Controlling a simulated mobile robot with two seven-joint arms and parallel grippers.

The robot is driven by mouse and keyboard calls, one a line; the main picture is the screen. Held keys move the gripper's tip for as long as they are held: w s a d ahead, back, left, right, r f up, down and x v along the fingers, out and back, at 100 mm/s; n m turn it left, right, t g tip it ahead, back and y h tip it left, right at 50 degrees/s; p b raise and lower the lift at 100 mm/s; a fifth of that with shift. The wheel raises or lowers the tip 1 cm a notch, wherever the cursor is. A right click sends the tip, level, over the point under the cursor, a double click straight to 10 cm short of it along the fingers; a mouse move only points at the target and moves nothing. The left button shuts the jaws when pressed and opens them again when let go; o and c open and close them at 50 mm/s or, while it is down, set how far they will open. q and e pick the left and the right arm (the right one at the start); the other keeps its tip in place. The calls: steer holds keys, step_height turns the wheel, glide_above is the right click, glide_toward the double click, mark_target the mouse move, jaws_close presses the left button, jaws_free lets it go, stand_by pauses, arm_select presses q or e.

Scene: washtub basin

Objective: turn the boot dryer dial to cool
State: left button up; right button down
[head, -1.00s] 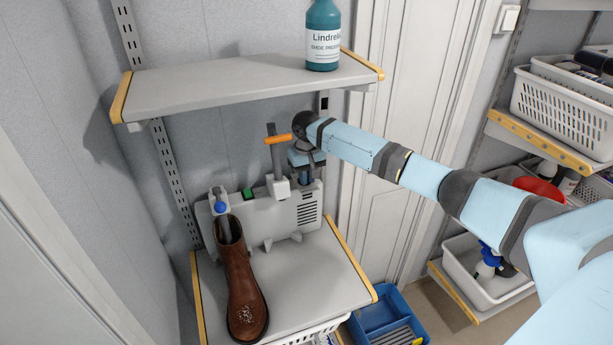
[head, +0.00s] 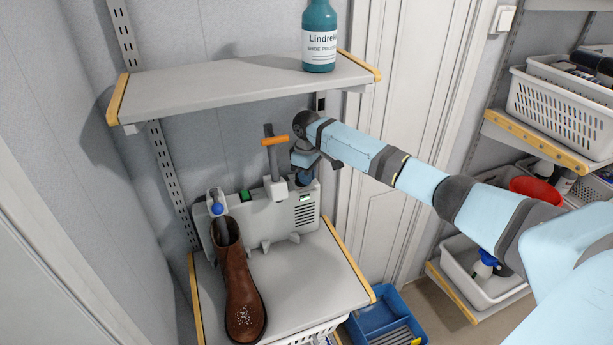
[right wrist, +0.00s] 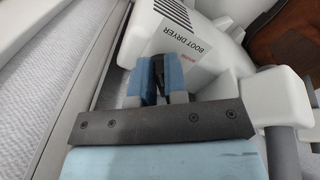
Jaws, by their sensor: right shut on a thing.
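The boot dryer (head: 240,228) is a light grey box on the lower shelf. Its printed label and vent slots also show in the right wrist view (right wrist: 202,57). My right gripper (head: 303,177) is at the dryer's right end. In the right wrist view its two blue-padded fingers (right wrist: 159,78) are shut on a small dark part, which looks like the dial (right wrist: 158,72). The dial is hidden by the gripper in the head view, and its markings cannot be read. My left gripper is not in view.
An upright tube with an orange piece (head: 276,140) stands just left of my gripper. A shelf (head: 230,90) with a teal bottle (head: 319,40) is above. A blue tray (head: 385,320) is below right.

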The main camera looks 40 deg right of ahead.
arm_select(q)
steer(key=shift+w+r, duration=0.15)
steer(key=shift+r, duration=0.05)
arm_select(e)
steer(key=shift+d+r+n, duration=0.1)
steer(key=shift+n, duration=0.4)
steer(key=c, duration=1.2)
jaws_free()
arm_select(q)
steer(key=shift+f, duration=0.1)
arm_select(e)
steer(key=shift+o, duration=0.2)
steer(key=shift+r, duration=0.25)
step_height(320, 180, up, 7)
steer(key=shift+b, duration=0.9)
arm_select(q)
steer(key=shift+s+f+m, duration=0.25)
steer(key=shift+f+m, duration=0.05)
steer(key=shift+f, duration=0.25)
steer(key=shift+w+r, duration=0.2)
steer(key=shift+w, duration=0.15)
